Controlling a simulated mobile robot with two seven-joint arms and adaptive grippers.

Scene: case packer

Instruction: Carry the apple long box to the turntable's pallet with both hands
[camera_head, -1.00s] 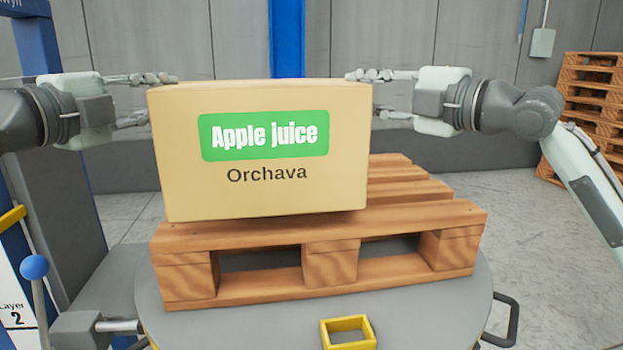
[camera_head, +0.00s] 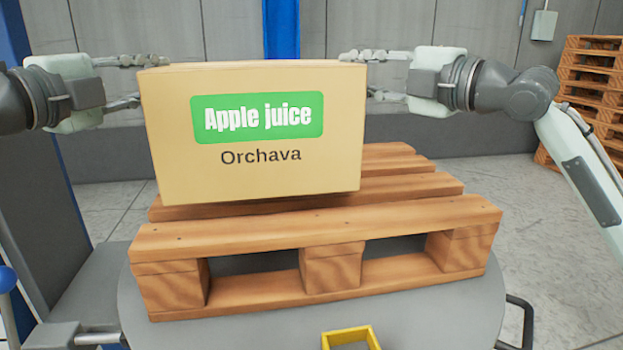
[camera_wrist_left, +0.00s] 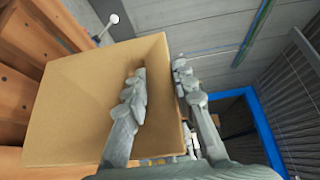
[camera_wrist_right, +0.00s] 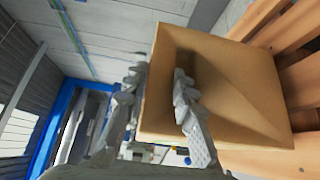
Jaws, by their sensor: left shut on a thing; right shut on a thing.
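The apple long box (camera_head: 255,172) is a tan carton with a green "Apple juice" label and "Orchava" printed below. It is level, over the left and middle part of the wooden pallet (camera_head: 235,238). Whether its underside touches the boards I cannot tell. The pallet lies on the grey round turntable (camera_head: 420,318). My left gripper (camera_head: 148,80) is shut on the box's left end, and my right gripper (camera_head: 360,75) on its right end. In the left wrist view (camera_wrist_left: 160,95) and right wrist view (camera_wrist_right: 160,95), one finger lies against the box's end and the other beyond its edge.
A yellow bracket (camera_head: 351,337) stands at the turntable's front. A blue ball-topped lever (camera_head: 7,279) is at the left edge. A blue post (camera_head: 281,30) stands behind the box. Stacked pallets (camera_head: 592,95) are at the right back. The pallet's front board and right side are bare.

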